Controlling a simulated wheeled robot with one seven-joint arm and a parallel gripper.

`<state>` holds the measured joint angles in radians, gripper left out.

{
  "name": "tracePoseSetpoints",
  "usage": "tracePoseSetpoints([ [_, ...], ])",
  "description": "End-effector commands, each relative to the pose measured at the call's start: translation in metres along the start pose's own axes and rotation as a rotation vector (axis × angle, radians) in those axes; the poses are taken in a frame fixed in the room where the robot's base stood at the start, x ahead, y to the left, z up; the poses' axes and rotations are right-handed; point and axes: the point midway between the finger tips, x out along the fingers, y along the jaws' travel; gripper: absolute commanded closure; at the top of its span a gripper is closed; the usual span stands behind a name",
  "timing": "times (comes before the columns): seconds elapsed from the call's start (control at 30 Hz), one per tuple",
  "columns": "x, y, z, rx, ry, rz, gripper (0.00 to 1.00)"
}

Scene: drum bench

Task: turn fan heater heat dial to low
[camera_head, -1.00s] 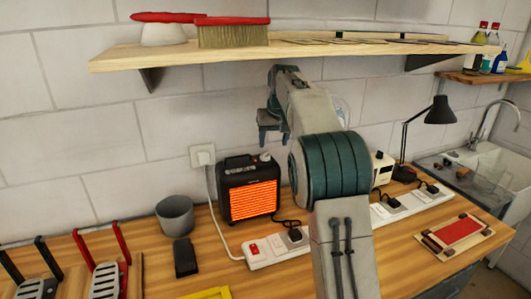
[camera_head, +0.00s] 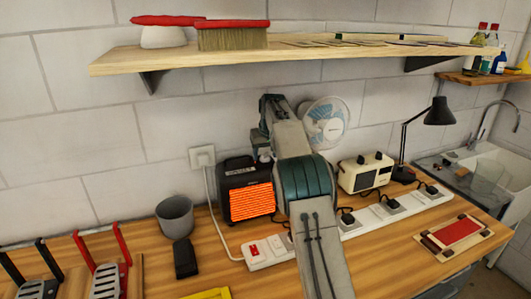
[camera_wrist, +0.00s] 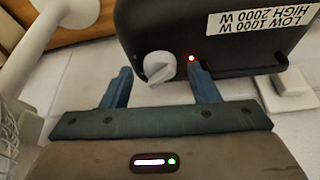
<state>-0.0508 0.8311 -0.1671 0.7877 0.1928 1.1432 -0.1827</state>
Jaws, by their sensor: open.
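The fan heater (camera_head: 238,170) is a black box with a glowing orange front on the bench by the wall. In the wrist view its dark body (camera_wrist: 225,25) fills the top, with an upside-down label (camera_wrist: 262,22) reading LOW 1000 W, HIGH 2000 W. The heat dial (camera_wrist: 159,68) is a pale knob with a raised grip. A small red light (camera_wrist: 191,58) glows beside it. My gripper (camera_wrist: 160,75) is open, with one finger on each side of the dial in the picture; contact is not visible. In the head view my arm partly hides the heater's right side.
A white fan (camera_head: 327,124) and a cream box with knobs (camera_head: 365,174) stand to the right. Power strips (camera_head: 385,211) run along the bench. A grey cup (camera_head: 175,216) stands left of the heater. The wooden shelf (camera_head: 330,55) hangs above my arm.

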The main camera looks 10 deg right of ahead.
Motion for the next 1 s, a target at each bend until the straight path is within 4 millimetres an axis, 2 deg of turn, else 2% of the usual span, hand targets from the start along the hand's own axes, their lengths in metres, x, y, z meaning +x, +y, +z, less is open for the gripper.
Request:
tracePoseSetpoints([
  [0.23, 0.002, -0.0001, 0.0001, 0.0, 0.0, 0.0, 0.45],
  [0.27, 0.002, -0.0001, 0.0001, 0.0, 0.0, 0.0, 0.48],
  [0.4, 0.0019, 0.0, 0.0001, 0.0, 0.0, 0.0, 0.87],
  [0.43, 0.0019, 0.0, 0.0001, 0.0, 0.0, 0.0, 0.9],
  [1.0, 0.0019, -0.0015, -0.0004, 0.119, 0.001, 0.05, 0.9],
])
